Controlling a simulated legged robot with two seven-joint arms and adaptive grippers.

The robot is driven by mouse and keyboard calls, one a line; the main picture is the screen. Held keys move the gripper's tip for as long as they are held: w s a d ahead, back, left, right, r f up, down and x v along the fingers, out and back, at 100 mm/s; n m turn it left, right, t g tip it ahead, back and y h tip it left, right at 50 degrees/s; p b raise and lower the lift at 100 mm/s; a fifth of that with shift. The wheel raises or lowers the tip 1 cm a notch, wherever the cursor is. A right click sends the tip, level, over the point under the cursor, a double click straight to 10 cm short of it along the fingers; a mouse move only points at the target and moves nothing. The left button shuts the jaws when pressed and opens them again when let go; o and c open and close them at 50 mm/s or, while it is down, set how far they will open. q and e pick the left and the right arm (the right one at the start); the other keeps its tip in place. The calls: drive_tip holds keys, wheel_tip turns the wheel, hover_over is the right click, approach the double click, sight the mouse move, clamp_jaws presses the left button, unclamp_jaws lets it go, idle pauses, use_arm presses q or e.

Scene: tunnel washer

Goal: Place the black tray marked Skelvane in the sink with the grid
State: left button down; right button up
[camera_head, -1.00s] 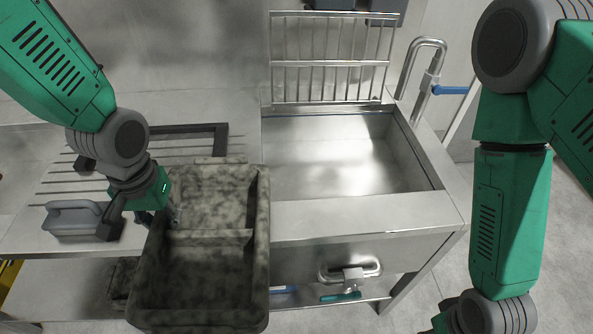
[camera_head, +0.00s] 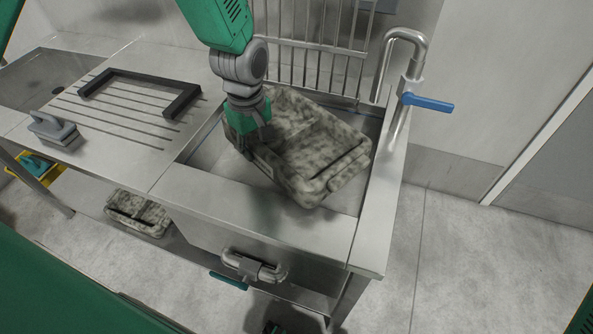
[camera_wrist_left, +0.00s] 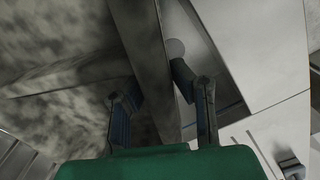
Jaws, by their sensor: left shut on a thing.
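A mottled grey-and-black tray (camera_head: 318,150) is tilted over and partly inside the opening of the steel sink (camera_head: 205,150). The upright wire grid (camera_head: 318,50) stands behind this sink. The tray's lower front corner overlaps the front rim; I cannot tell whether it touches. No lettering on the tray is readable. My left gripper (camera_head: 255,140) is shut on the tray's left wall. In the left wrist view its two fingers (camera_wrist_left: 160,95) lie on either side of the tray's wall (camera_wrist_left: 150,60).
A tap with a blue lever (camera_head: 428,103) rises at the sink's right. A black frame (camera_head: 140,88) and a grey handled tool (camera_head: 52,130) lie on the grooved counter. Another sink basin (camera_head: 50,78) is at far left. A second mottled tray (camera_head: 138,212) is below the counter.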

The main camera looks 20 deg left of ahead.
use_arm(q)
drive_tip(key=n, duration=0.1)
drive_tip(key=w+n, duration=0.1)
drive_tip(key=shift+w+a+f+n, duration=0.15)
drive_tip(key=shift+f+n, duration=0.1)
drive_tip(key=shift+n, duration=0.05)
drive_tip(key=f+n+b, duration=0.1)
drive_tip(key=f, duration=0.2)
drive_tip(key=f+n+b, duration=0.1)
drive_tip(key=f+b, duration=0.1)
drive_tip(key=f, duration=0.2)
drive_tip(key=w+f+b, duration=0.1)
drive_tip(key=f+b, duration=0.1)
drive_tip(key=f, duration=0.2)
drive_tip(key=shift+a+f+n, duration=0.1)
drive_tip(key=shift+a+n, duration=0.3)
drive_tip(key=shift+d+f, duration=0.15)
drive_tip(key=shift+f, duration=0.3)
drive_tip(key=f, duration=0.3)
drive_tip(key=shift+a+f+b, duration=0.2)
drive_tip(key=shift+a+b, duration=0.15)
drive_tip(key=shift+a, duration=0.2)
drive_tip(key=c, duration=1.4)
unclamp_jaws()
drive_tip(key=shift+d+r, duration=0.1)
drive_tip(key=shift+d, duration=0.3)
drive_tip(key=shift+r, duration=0.15)
